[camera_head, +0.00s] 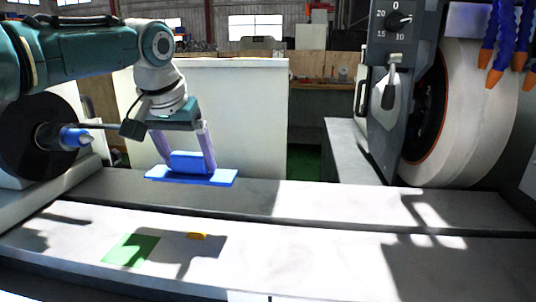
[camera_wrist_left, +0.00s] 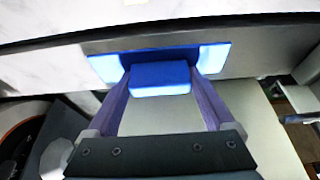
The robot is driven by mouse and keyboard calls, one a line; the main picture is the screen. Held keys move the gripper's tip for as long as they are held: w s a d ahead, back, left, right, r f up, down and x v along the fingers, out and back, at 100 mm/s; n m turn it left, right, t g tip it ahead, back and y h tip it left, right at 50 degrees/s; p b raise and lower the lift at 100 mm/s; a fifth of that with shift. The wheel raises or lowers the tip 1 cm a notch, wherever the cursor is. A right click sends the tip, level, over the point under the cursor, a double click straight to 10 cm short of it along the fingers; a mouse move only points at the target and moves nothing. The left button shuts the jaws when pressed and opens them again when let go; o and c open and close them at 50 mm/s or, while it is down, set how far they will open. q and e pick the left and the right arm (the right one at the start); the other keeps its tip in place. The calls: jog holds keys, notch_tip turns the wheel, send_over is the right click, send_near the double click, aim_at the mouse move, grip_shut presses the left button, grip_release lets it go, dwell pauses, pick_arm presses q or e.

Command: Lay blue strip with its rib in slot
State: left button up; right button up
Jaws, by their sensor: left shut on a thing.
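The blue strip (camera_head: 165,174) is a flat bright-blue plate with a raised block (camera_head: 189,161) on top. My left gripper (camera_head: 187,163) points down and is shut on that block, one finger at each side. The strip is over the rear part of the grinder's pale table; whether it touches the surface, I cannot tell. The left wrist view also shows the strip (camera_wrist_left: 214,58) and its block (camera_wrist_left: 160,77) between the two purple fingers. The strip's underside and any rib there are hidden. A long dark line (camera_head: 300,225) runs along the table; whether it is the slot is unclear.
A green square (camera_head: 131,250) and a small yellow piece (camera_head: 197,236) lie on the front ledge. The large grinding wheel (camera_head: 460,115) and its housing stand at the right. The middle of the table is clear.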

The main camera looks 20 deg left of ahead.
aim_at(188, 176)
pick_arm(q)
jog(key=shift+r+p, duration=0.1)
jog(key=shift+p, duration=0.35)
notch_tip(188, 176, down, 6)
jog(key=b, duration=0.4)
dwell(1.8)
jog(key=shift+f+b, duration=0.9)
jog(key=shift+f, duration=0.4)
jog(key=o, duration=1.2)
jog(key=shift+c, duration=0.2)
jog(key=shift+r, duration=0.1)
